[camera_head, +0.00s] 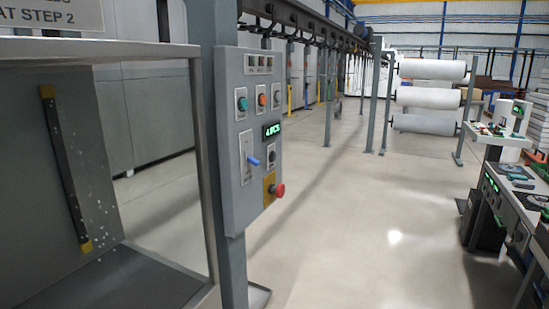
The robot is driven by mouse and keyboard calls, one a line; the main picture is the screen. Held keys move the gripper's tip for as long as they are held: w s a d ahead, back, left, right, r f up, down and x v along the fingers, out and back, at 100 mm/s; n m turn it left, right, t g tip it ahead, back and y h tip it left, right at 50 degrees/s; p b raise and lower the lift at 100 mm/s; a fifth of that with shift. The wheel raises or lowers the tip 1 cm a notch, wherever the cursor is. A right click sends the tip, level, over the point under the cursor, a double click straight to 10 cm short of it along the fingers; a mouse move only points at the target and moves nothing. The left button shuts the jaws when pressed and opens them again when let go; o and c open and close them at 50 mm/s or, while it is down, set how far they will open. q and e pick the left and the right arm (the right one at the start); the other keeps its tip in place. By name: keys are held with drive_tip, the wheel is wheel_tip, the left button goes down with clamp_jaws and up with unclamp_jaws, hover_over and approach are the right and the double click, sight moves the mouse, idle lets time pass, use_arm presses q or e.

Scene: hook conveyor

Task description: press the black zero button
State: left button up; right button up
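A grey control panel (234,184) is mounted on a grey post left of the middle. A small dark round button (271,157) sits below the lit green display (272,130); it looks black, but its label is too small to read. Another dark button (277,97) ends the upper row, right of a green button (242,104) and an orange button (262,100). Neither of my grippers is in view, and nothing touches the panel.
A blue-handled lever (253,162) and a red mushroom button (278,190) on a yellow plate are close by. A metal-framed booth (105,50) stands left. A bench (520,205) with equipment stands right. The floor between is clear.

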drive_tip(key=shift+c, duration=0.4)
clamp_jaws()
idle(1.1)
